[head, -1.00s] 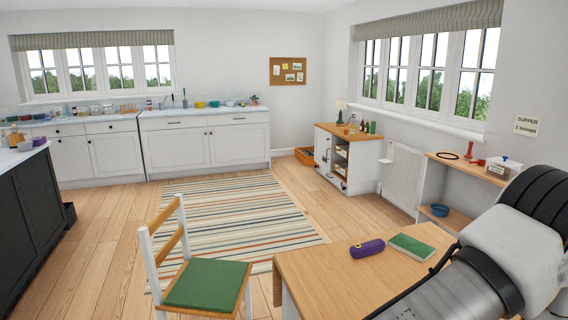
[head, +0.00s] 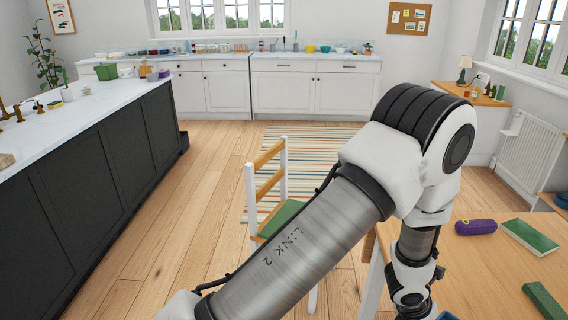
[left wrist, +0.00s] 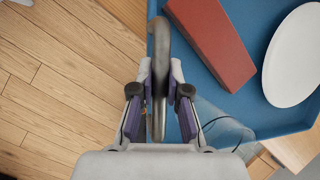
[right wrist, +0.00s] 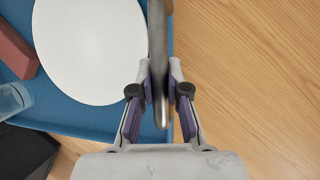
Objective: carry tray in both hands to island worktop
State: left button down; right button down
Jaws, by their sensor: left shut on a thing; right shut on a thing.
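The blue tray shows in the left wrist view (left wrist: 262,22) and the right wrist view (right wrist: 70,122). It bears a white oval plate (left wrist: 294,58), a red block (left wrist: 210,42) and a clear glass (right wrist: 12,98). My left gripper (left wrist: 160,78) is shut on the dark handle at one side of the tray. My right gripper (right wrist: 159,78) is shut on the handle at the other side. Both grippers are out of sight in the head view. The island worktop (head: 75,112) is pale marble on dark panels, at the left of the head view.
A wooden table (head: 480,262) with a purple case (head: 475,227) and green book (head: 530,237) is at right. A chair (head: 268,190) with a green seat stands between table and island, partly behind my arm. Floor (head: 180,215) beside the island is clear.

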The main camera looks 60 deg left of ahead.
aim_at(65, 120)
jog(key=u, duration=1.65)
jog(key=i+j+u, duration=0.15)
jog(key=u, duration=0.3)
jog(key=i+j+u, duration=0.15)
jog(key=u, duration=0.3)
jog(key=i+u, duration=0.2)
jog(key=u, duration=0.25)
jog(key=i, duration=1.95)
jog(key=i+z, duration=0.2)
jog(key=i, duration=0.25)
jog(key=i+z, duration=0.15)
jog(key=i, duration=0.3)
jog(key=i+j+z, duration=0.2)
jog(key=i, duration=0.3)
jog(key=i+j+z, duration=0.15)
jog(key=i, duration=0.3)
jog(key=i+l+z, duration=0.2)
jog(key=i+z, duration=0.75)
jog(key=i+j+z, duration=0.2)
jog(key=i+z, duration=0.25)
jog(key=i, duration=0.2)
jog(key=i+l+u, duration=0.2)
jog(key=i, duration=0.3)
jog(key=i+l+u, duration=0.25)
jog(key=i, duration=0.2)
jog(key=j+u, duration=0.1)
jog(key=u, duration=3.2)
